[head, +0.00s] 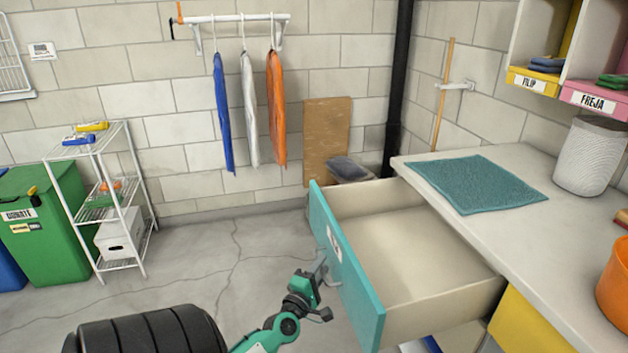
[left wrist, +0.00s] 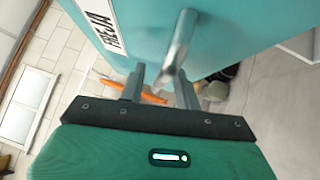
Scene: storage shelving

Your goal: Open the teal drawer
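The teal drawer (head: 345,265) is pulled far out from under the counter, and its pale inside (head: 410,245) is empty. Its teal front also fills the top of the left wrist view (left wrist: 240,30), with a white name label and a grey bar handle (left wrist: 179,45). My left gripper (head: 320,268) is at the drawer front, by the handle. In the left wrist view its two fingers (left wrist: 160,78) stand apart, with the handle between them, closer to the right finger. There is a visible gap to the left finger. My right gripper is not in view.
The counter (head: 510,240) holds a teal towel (head: 477,183), a woven basket (head: 592,157) and an orange bin (head: 615,285). A yellow drawer (head: 525,325) is below it. A white rack (head: 105,200) and green bin (head: 45,225) stand left.

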